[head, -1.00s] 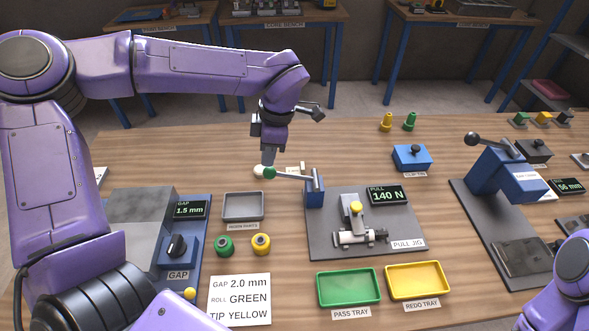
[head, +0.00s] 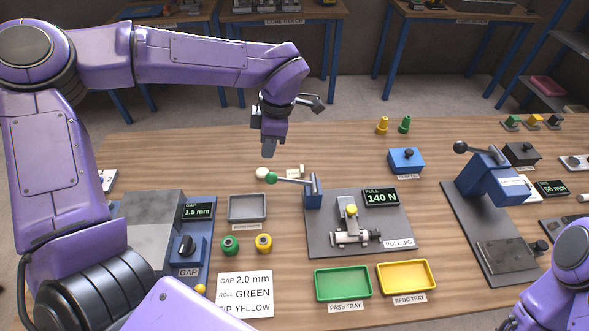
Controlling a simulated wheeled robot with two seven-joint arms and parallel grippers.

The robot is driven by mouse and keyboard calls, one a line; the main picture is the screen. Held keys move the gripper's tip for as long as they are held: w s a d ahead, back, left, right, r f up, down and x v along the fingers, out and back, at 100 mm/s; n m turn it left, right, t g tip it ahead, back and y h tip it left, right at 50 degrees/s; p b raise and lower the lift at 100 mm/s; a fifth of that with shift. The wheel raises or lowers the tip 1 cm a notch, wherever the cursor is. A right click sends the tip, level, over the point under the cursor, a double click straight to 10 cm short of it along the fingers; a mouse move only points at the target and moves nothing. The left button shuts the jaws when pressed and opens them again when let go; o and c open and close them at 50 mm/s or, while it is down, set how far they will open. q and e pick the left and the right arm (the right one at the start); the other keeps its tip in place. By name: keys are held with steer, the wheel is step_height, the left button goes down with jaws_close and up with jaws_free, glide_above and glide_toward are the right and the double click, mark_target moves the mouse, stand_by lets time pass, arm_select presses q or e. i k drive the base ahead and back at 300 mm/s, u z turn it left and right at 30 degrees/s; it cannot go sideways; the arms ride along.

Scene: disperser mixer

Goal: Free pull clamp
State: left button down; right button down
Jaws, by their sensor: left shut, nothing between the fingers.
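The pull jig (head: 323,237) is a dark grey plate with a blue post (head: 313,192) at its back left. A lever (head: 290,180) with a green knob (head: 271,178) reaches left from the post. A small clamp with a yellow knob (head: 352,211) stands mid-plate, over a whitish cylindrical piece (head: 350,238). The jig display (head: 382,198) reads 140 N. My left gripper (head: 268,150) points down, shut and empty, above and behind the green knob, apart from it. My right arm shows at the lower right; its gripper is out of view.
A green pass tray (head: 343,298) and yellow redo tray (head: 407,290) lie in front of the jig. A grey tray (head: 247,208) and green and yellow rollers (head: 263,243) lie to its left. A lever press (head: 490,180) stands at the right.

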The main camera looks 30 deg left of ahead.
mark_target(350, 212)
steer(key=k, duration=1.5)
